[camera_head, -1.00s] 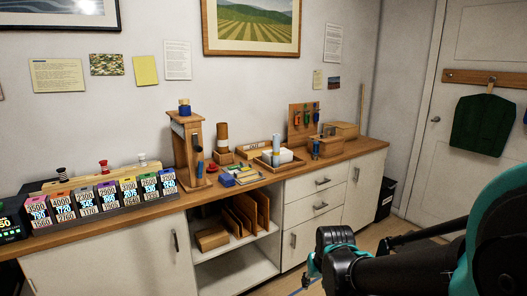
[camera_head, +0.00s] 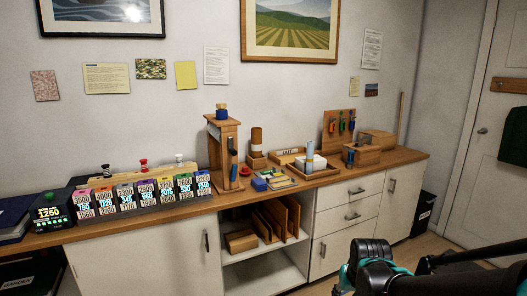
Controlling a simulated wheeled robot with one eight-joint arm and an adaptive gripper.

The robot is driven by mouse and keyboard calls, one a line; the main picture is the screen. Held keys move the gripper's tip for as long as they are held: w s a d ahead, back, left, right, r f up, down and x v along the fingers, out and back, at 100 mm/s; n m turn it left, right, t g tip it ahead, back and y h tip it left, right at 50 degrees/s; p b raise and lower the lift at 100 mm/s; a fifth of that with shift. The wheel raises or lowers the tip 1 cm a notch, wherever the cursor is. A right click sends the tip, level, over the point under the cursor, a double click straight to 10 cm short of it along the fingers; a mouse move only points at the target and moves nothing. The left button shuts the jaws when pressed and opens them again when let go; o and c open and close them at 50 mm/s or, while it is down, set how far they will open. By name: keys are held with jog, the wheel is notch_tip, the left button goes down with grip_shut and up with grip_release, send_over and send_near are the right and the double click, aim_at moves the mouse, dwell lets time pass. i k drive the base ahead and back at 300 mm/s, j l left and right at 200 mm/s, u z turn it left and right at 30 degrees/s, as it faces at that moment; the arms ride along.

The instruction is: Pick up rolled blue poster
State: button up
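A pale blue-grey roll (camera_head: 309,155) stands upright in a low wooden tray (camera_head: 323,176) on the counter, beside a white block (camera_head: 314,164). It is the likeliest rolled blue poster, but its colour is faint at this distance. A brown roll (camera_head: 256,141) stands in a wooden holder to its left. A dark blue item (camera_head: 234,166) is at the side of a tall wooden stand (camera_head: 219,151). My arm shows at the lower right, well in front of the counter and apart from these things. My gripper's fingers are not visible.
The wooden counter (camera_head: 403,157) runs along the wall over white cabinets (camera_head: 147,253) and an open shelf (camera_head: 268,264). Small labelled boxes (camera_head: 144,193) line its left part. A wooden tool rack (camera_head: 339,130) and a box (camera_head: 377,139) stand right. A dark bin (camera_head: 422,215) is beside the cabinets.

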aim_at(311, 144)
jog(key=i+l+u, duration=0.15)
jog(key=i+l, duration=0.25)
jog(key=i, duration=0.2)
jog(key=i+l+u, duration=0.15)
jog(key=i+l, duration=0.35)
jog(key=i, duration=0.05)
